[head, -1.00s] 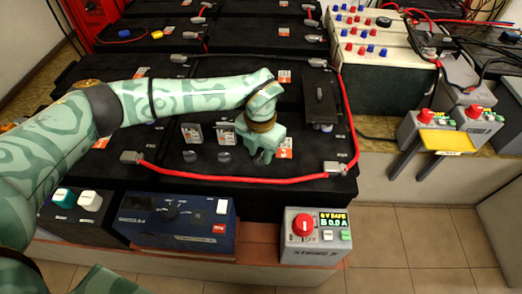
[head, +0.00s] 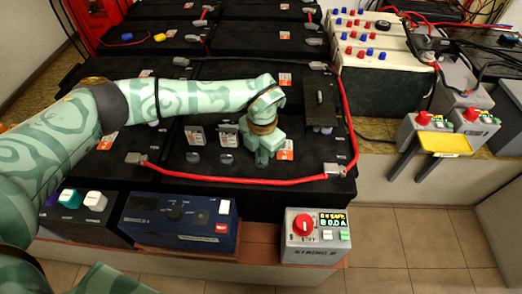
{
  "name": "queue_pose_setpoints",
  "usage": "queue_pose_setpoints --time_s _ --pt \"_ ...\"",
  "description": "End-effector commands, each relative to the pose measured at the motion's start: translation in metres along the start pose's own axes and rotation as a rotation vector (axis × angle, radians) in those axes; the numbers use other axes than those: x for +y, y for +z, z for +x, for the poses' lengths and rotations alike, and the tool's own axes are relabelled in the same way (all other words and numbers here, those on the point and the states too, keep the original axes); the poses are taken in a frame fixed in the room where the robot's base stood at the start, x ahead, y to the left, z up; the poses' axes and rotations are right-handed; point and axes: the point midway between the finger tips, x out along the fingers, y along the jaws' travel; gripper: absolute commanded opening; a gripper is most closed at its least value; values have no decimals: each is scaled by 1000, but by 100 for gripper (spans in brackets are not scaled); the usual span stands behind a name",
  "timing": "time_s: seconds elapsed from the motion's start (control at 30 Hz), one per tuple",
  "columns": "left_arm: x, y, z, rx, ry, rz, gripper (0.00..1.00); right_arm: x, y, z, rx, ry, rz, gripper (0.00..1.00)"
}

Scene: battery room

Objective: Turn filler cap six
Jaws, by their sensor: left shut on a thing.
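My left gripper (head: 262,160) points down onto the top of the black battery (head: 240,183) in the middle of the head view. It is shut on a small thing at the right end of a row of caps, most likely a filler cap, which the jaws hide. Two dark round caps show to its left, one (head: 193,157) farther and one (head: 227,158) closer. Small upright grey pieces with labels (head: 196,135) stand behind these caps. Which number each cap bears cannot be read. My right gripper is not in view.
A red cable (head: 235,181) runs along the battery's front between grey terminal clamps (head: 335,169). A blue box (head: 178,219) and a grey box with a red knob (head: 316,237) stand in front. A cream box (head: 373,68) stands at the back right.

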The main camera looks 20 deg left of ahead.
Motion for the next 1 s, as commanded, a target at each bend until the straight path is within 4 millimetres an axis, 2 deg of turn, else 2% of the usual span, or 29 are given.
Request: queue_pose_setpoints --time_s 0.03,0.4,0.7,1.0 --pt "0 0 -5 -3 3 37 0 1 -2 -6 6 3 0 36" --pt "1 0 -4 -2 3 385 0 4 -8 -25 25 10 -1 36" --pt "1 0 -3 -1 2 638 0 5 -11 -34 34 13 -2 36" --pt "0 1 -1 -2 2 798 0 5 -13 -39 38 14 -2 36"
